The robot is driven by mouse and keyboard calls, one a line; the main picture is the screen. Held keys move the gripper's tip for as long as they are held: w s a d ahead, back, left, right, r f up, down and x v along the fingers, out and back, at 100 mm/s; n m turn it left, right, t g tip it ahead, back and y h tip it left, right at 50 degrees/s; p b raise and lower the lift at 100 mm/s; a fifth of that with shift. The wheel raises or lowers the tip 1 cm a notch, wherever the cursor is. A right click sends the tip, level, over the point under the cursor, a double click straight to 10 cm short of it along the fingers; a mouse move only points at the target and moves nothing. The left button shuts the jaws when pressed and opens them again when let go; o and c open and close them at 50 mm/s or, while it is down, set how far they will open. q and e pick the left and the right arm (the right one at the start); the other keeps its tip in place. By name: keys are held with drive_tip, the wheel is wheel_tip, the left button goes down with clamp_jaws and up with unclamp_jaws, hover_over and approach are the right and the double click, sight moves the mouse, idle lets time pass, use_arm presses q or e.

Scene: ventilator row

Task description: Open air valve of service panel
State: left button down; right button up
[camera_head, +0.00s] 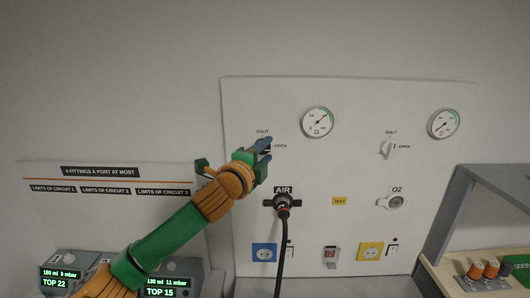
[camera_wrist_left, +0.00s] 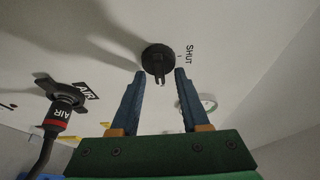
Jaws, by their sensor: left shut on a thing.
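The white service panel (camera_head: 345,104) is on the wall. Its air valve (camera_wrist_left: 158,58) shows in the left wrist view as a dark round knob with a small lever, beside the word SHUT. In the head view my left gripper (camera_head: 266,149) is at this valve, above the AIR outlet, and mostly hides it. The lever's exact angle is hard to tell. My right gripper is out of view.
A black hose plug (camera_head: 283,201) sits in the AIR outlet below the valve. A pressure gauge (camera_head: 317,122) is at upper right of the valve. The O2 valve (camera_head: 386,149) and O2 outlet (camera_head: 393,201) are further right. Ventilator units (camera_head: 72,272) stand at lower left.

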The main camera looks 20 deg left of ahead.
use_arm(q)
drive_tip(key=shift+c, duration=2.2)
unclamp_jaws()
drive_tip(key=shift+s+f, duration=0.1)
drive_tip(key=shift+s, duration=0.05)
drive_tip(key=s+b, duration=0.3)
drive_tip(key=s, duration=0.3)
drive_tip(key=shift+s+a+b, duration=0.3)
drive_tip(key=shift+a+b, duration=0.1)
